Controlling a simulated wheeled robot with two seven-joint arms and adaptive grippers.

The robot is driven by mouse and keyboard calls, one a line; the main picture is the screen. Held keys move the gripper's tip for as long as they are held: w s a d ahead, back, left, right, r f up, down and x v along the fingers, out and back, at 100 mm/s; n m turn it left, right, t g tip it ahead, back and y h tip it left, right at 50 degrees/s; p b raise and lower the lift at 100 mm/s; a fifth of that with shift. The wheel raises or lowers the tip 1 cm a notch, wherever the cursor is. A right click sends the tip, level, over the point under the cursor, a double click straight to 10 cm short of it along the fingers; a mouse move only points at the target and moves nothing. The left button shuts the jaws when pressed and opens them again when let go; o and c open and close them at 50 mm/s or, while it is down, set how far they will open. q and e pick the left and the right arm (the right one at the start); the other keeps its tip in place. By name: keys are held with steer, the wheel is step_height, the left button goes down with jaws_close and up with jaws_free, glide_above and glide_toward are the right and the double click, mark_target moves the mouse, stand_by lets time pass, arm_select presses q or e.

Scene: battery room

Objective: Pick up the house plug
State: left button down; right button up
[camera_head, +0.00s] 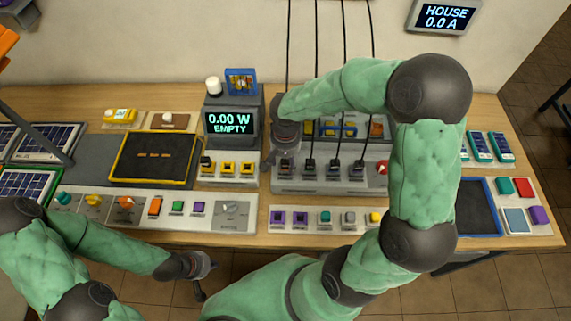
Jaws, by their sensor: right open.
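Several black plugs on cables stand in a row in the grey panel at the table's middle; I cannot read which is the house plug. The leftmost plug (286,167) is right beside my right gripper (277,158). My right gripper is open and points down at the panel's left end; whether its fingers touch the plug is hidden. Other plugs (309,164), (334,165) and (358,166) stand upright to the right. My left gripper (207,279) is low in front of the table's front edge, its fingers apart and empty.
A grey meter (233,122) reading "0.00 W EMPTY" stands just left of the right gripper. A wall display (444,17) reads "HOUSE 0.0 A". A control strip (230,211) runs along the front left. Cables hang from above.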

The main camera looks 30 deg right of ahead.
jaws_close()
steer(key=shift+r, duration=0.1)
stand_by(0.3)
